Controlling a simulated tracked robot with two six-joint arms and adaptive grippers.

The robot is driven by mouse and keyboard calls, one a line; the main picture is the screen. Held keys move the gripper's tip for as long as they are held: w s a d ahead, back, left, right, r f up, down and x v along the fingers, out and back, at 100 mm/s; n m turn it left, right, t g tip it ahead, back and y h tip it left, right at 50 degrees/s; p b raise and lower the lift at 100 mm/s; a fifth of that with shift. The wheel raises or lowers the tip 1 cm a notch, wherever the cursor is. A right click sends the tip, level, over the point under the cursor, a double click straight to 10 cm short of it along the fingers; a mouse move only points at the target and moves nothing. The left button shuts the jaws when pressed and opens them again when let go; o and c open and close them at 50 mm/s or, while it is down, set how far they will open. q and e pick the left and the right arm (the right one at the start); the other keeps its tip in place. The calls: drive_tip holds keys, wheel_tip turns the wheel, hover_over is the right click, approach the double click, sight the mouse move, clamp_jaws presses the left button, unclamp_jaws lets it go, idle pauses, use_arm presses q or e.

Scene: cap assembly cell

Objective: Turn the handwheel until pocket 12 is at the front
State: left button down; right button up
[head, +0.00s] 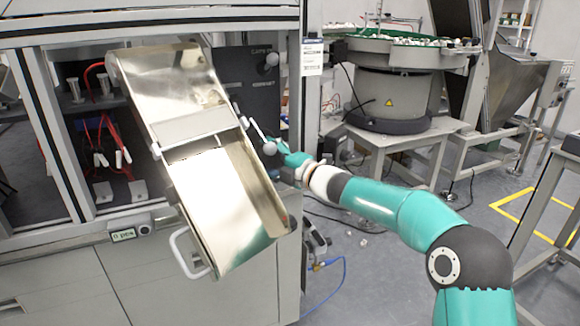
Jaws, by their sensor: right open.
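Pale ball knobs on short rods, perhaps parts of the handwheel, show at the right edge of a tilted metal chute: an upper knob (272,60) in front of a dark panel, and a lower knob (269,148) on a slanted rod. The wheel's rim and hub, the pockets and their numbers cannot be made out; the chute may cover them. My right gripper (266,141) is open, right beside the lower knob, partly hidden by the chute and rod. I cannot tell whether it touches the knob. My left gripper is not in view.
The shiny metal chute (215,195) with a white handle (180,252) stands tilted before the cabinet (60,270). A dark panel (250,85) is behind it. A bowl feeder (395,95) on a table and a metal hopper (505,85) stand at the back right.

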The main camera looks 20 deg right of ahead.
drive_tip(key=v, duration=1.1)
drive_tip(key=shift+f, duration=0.15)
drive_tip(key=shift+o, duration=1.4)
drive_tip(key=shift+s+a+f+m, duration=0.1)
drive_tip(key=shift+a+f+m, duration=0.05)
drive_tip(key=shift+f+m, duration=0.15)
drive_tip(key=s+f+m+t+b, duration=0.3)
drive_tip(key=s+f+m+t, duration=0.1)
drive_tip(key=m, duration=0.5)
drive_tip(key=x, duration=1.6)
drive_tip(key=shift+w+d+f, duration=0.1)
drive_tip(key=shift+d, duration=0.15)
